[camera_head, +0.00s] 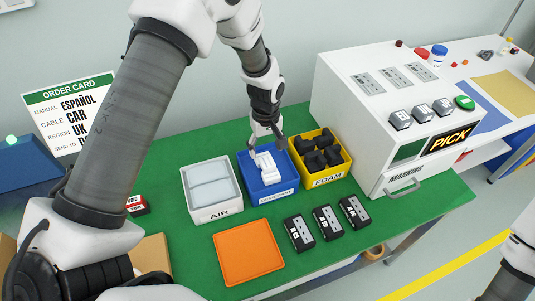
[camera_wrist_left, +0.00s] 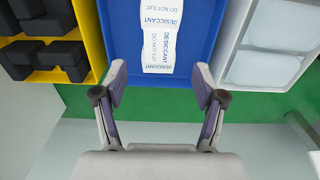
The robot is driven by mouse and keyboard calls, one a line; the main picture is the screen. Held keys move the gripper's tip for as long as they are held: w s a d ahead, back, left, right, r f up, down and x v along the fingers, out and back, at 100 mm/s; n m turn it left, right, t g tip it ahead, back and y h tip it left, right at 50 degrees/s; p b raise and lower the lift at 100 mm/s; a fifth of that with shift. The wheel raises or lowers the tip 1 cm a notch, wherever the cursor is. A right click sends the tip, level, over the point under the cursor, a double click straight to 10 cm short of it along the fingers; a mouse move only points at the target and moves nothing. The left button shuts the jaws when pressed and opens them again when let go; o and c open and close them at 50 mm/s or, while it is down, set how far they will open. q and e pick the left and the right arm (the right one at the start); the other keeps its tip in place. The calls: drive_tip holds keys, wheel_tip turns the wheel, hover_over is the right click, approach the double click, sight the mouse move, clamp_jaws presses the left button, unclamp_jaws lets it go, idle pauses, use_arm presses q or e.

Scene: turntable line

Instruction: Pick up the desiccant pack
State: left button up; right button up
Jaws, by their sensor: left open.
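White desiccant packs (camera_head: 265,165) with blue lettering lie in the blue bin (camera_head: 265,191) on the green table. In the left wrist view a pack (camera_wrist_left: 158,48) reads "DESICCANT, DO NOT EAT" and lies inside the blue bin (camera_wrist_left: 200,45). My left gripper (camera_head: 267,137) is above the back of the blue bin, its fingers apart. In the left wrist view the open, empty left gripper (camera_wrist_left: 160,88) has its fingertips on either side of the pack's near end, apart from it. Part of my right arm shows at the right edge of the head view; its gripper cannot be made out.
A white AIR bin (camera_head: 212,215) stands left of the blue bin, and a yellow FOAM bin (camera_head: 328,181) with black pieces stands right. An orange tray (camera_head: 248,252) and several black boxes (camera_head: 327,222) are in front. A white marking console (camera_head: 370,145) stands at right.

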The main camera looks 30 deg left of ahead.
sight(267, 161)
use_arm(q)
drive_tip(key=shift+s+d+f+p, duration=0.25)
drive_tip(key=shift+f+p, duration=0.15)
drive_tip(key=shift+f, duration=0.1)
drive_tip(key=shift+s+d+f+p, duration=0.2)
drive_tip(key=shift+f+p, duration=0.15)
drive_tip(key=shift+f, duration=0.15)
drive_tip(key=f, duration=0.3)
drive_tip(key=shift+w+a, duration=0.25)
drive_tip(key=shift+w, duration=0.1)
drive_tip(key=shift+w+f, duration=0.15)
drive_tip(key=shift+f, duration=0.05)
drive_tip(key=shift+s+r, duration=0.2)
drive_tip(key=c, duration=0.4)
drive_tip(key=shift+d, duration=0.1)
drive_tip(key=c, duration=0.6)
drive_tip(key=shift+c, duration=0.2)
drive_tip(key=shift+r, duration=0.2)
